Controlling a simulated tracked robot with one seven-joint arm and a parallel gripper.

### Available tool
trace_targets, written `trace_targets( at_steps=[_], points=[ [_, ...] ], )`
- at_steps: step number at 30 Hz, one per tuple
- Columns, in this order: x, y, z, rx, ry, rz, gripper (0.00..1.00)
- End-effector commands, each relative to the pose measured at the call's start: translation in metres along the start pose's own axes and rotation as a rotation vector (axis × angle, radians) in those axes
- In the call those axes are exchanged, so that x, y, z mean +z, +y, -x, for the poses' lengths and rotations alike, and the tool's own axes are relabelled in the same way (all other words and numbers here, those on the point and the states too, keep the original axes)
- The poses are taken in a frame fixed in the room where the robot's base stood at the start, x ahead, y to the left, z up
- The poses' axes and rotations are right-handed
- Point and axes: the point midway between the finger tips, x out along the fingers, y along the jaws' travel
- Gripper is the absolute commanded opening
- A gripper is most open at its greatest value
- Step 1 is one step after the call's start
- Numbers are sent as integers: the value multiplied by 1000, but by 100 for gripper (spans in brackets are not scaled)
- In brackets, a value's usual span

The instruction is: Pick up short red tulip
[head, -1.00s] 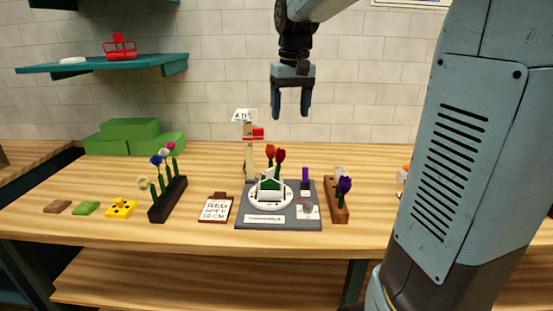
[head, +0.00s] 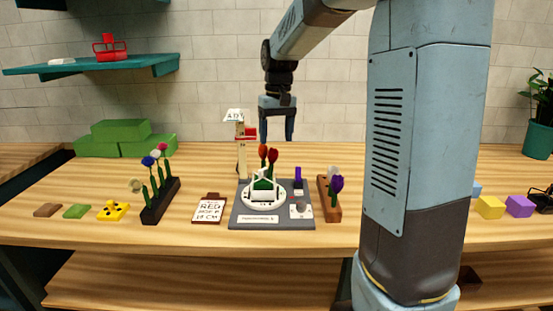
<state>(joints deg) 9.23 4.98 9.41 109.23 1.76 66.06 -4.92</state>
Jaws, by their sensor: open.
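Two red tulips stand upright close together in a white round holder (head: 262,198) on a grey board (head: 240,215). The left tulip (head: 263,151) is orange-red and its head sits slightly higher in the picture. The right tulip (head: 272,156) is darker red and slightly lower. Their lower stems are partly hidden by the white holder and green parts. My gripper (head: 277,137) is open and empty, pointing down. It appears just above the tulip heads in the picture, slightly to the right; its depth relative to them is unclear.
A sign stand (head: 241,150) rises left of the tulips. A brown rack (head: 329,208) with purple and white flowers stands right of the board. A black rack (head: 160,205) with several flowers and a clipboard (head: 209,210) are left. Yellow (head: 489,207) and purple (head: 519,206) blocks lie far right.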

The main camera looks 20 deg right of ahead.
Motion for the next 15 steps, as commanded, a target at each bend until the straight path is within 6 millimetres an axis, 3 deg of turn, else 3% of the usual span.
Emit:
trace_targets(
  at_steps=[5,15],
  points=[
    [0,0,-9,0,-1,0,70],
    [-5,-1,-50,-1,-2,0,70]
  ],
)
